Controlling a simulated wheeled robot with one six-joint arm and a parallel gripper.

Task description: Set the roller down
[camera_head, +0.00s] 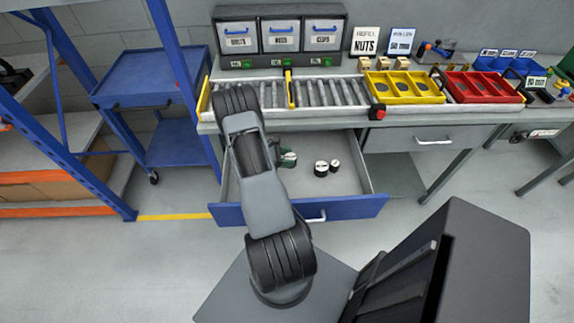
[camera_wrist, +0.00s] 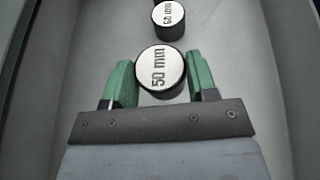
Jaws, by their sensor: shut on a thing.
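My gripper (camera_wrist: 162,82) has green fingers and is shut on a roller (camera_wrist: 160,72), a short black cylinder with a white top marked "50 mm". The roller stands between the fingers, over the floor of the open drawer (camera_head: 348,207); whether it touches that floor I cannot tell. In the head view my gripper (camera_head: 288,158) is partly behind my arm, and the held roller cannot be made out. Another "50 mm" roller (camera_wrist: 169,20) stands just beyond it, with part of a further one at the top edge. Two rollers (camera_head: 321,168) show in the drawer, right of my gripper.
The grey drawer floor is bare around the rollers. Above is a bench with a roller conveyor (camera_head: 330,93), a yellow tray (camera_head: 403,98), a red tray (camera_head: 482,98) and labelled bins (camera_head: 281,35). A blue cart (camera_head: 150,78) and a blue rack post (camera_head: 172,45) stand left.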

